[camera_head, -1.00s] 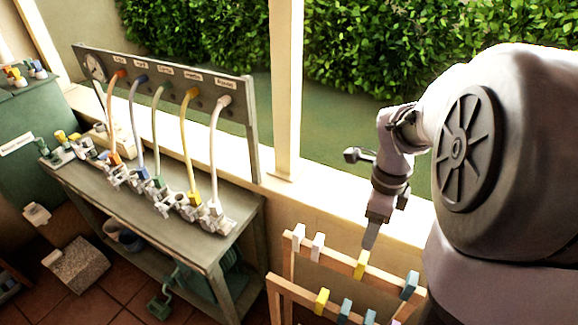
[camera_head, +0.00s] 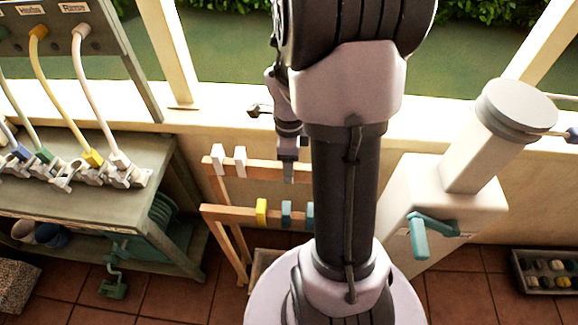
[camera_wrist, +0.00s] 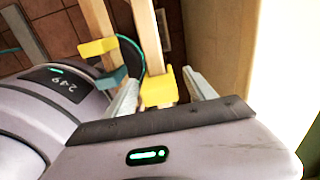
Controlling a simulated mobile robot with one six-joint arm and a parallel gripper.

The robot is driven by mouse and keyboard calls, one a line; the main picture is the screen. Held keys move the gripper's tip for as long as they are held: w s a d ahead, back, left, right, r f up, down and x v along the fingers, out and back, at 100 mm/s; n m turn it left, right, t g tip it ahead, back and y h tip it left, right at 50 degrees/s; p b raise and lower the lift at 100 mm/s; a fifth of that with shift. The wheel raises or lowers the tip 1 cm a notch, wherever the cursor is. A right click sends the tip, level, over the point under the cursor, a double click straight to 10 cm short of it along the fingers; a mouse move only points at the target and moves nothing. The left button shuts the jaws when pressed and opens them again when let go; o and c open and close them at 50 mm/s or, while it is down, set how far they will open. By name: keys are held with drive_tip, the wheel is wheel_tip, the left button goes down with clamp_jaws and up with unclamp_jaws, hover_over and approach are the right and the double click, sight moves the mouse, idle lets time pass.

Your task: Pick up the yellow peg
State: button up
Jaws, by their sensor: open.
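In the wrist view a yellow peg (camera_wrist: 159,88) sits on a wooden rail, between the two fingers of my open gripper (camera_wrist: 163,82). A gap shows between the peg and the right finger; I cannot tell whether the left finger touches it. In the head view my gripper (camera_head: 288,174) points down at the upper rail of the wooden rack (camera_head: 262,168) and hides this peg. A second yellow peg (camera_head: 261,211) sits on the lower rail; it also shows in the wrist view (camera_wrist: 97,47).
Two white pegs (camera_head: 229,161) sit left of my gripper on the upper rail. Teal pegs (camera_head: 286,213) sit on the lower rail. A workbench (camera_head: 150,160) with hoses stands at left. A white pedestal with a teal handle (camera_head: 419,238) and a dark tray (camera_head: 545,271) are at right.

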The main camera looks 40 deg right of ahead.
drive_tip(key=shift+f, duration=0.55)
drive_tip(key=shift+r, duration=0.15)
drive_tip(key=shift+c, duration=0.6)
clamp_jaws()
